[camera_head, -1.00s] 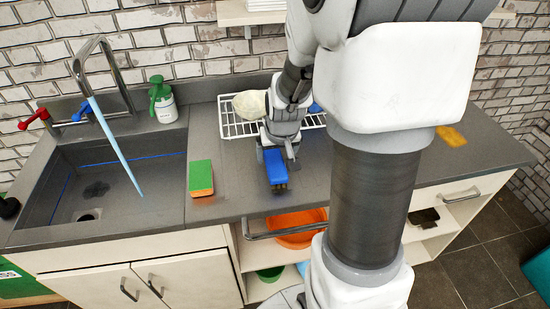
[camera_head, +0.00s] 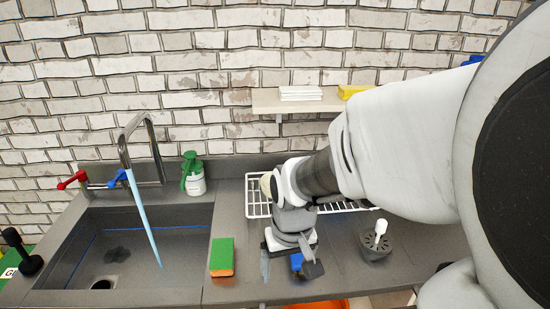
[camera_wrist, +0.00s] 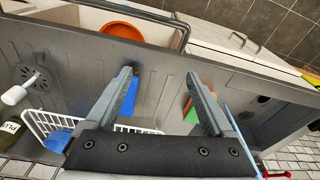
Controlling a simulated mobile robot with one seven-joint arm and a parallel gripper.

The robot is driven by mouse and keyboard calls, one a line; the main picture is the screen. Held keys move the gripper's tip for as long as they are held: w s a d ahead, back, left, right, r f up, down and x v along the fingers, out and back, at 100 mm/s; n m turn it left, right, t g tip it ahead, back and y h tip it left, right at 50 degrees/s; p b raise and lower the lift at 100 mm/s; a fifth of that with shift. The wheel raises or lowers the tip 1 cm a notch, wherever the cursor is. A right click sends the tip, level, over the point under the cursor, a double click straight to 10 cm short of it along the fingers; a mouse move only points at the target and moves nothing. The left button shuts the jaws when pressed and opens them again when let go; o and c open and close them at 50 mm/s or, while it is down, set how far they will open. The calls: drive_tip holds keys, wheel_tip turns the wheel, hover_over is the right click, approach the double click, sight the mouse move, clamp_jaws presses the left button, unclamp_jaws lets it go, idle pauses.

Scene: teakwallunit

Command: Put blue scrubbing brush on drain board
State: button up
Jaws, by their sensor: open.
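The blue scrubbing brush (camera_head: 296,262) lies on the grey counter, mostly hidden by my gripper (camera_head: 289,267) in the head view. In the wrist view, the brush (camera_wrist: 131,97) shows beside the left finger, which partly covers it. My gripper (camera_wrist: 159,77) is open, with nothing held between its fingers. I cannot tell if the finger touches the brush. The grooved grey counter area right of the sink looks like the drain board (camera_head: 340,285). A white wire rack (camera_head: 258,205) stands at its back, partly hidden by my arm.
A green and orange sponge (camera_head: 221,257) lies left of my gripper, near the sink (camera_head: 190,228) with its running tap. A soap bottle (camera_head: 194,180) stands behind. A dark holder with a white handle (camera_head: 376,242) is at right. Another blue item (camera_wrist: 57,141) is by the rack.

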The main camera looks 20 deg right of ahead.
drive_tip(key=s+a+r+t+p, duration=0.1)
drive_tip(key=s+a+r+t, duration=0.1)
drive_tip(key=r, duration=0.5)
drive_tip(key=s+a+r+n+t+p, duration=0.1)
drive_tip(key=s+r+t, duration=0.1)
drive_tip(key=s+r, duration=0.2)
wheel_tip(320, 180, up, 4)
drive_tip(key=shift+s+a+f, duration=0.1)
drive_tip(key=shift+s+a, duration=0.2)
drive_tip(key=shift+a, duration=0.05)
